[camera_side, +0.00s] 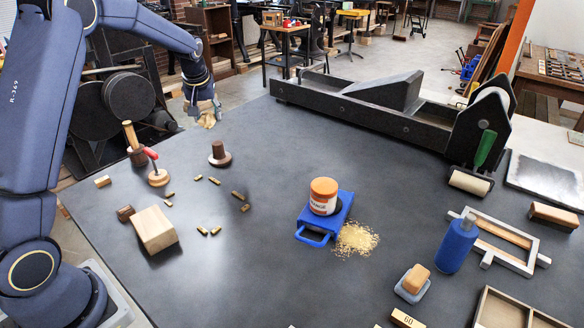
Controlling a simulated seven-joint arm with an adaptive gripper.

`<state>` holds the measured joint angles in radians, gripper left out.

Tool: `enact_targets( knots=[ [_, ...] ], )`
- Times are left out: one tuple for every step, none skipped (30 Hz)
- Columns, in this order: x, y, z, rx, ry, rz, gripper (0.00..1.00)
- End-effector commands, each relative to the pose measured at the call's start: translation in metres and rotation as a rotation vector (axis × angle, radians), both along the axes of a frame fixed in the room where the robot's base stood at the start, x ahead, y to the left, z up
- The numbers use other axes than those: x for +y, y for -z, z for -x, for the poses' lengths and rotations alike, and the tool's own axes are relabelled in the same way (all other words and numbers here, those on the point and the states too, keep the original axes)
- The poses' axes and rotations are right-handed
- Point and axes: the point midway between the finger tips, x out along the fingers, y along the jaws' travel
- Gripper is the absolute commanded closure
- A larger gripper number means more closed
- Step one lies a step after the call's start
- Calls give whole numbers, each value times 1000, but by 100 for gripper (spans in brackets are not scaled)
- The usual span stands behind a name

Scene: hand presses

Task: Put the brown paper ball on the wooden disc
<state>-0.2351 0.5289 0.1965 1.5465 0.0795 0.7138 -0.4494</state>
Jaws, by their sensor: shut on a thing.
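My gripper (206,108) is above the far left edge of the table, pointing down. It is shut on a crumpled tan-brown paper ball (208,120), which shows just below the fingertips. Whether the ball touches the table edge is hard to tell. A round light wooden disc-like piece (158,180) lies on the left part of the table, below and left of my gripper. A red-tipped dark handle (151,154) rises at it, so I cannot tell whether it is a plain disc or a tool base.
A brown knob on a round base (219,157) stands between, near my gripper. Several brass cylinders (240,196) and a wooden block (154,230) lie nearby. The dark table's middle is mostly clear.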

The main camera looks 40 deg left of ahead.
Motion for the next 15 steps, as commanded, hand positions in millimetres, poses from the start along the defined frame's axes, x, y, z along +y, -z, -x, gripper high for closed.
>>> enact_targets(
  knots=[
    [3,9,-6,2,0,1,62],
    [4,13,-9,2,0,1,62],
    [5,17,-13,0,0,0,62],
    [6,19,-15,0,0,0,62],
    [6,21,-16,0,0,0,62],
    [7,22,-18,-2,0,-1,62],
    [7,23,-19,-2,0,-1,62],
    [8,25,-20,-2,0,-1,62],
    [8,28,-22,-1,0,0,62],
    [9,30,-23,0,0,0,62],
    [9,34,-25,0,0,0,63],
    [9,40,-24,3,0,1,63],
    [9,45,-24,2,1,0,63],
    [9,50,-24,2,1,0,63],
    [9,55,-24,1,1,0,63]
  ],
)
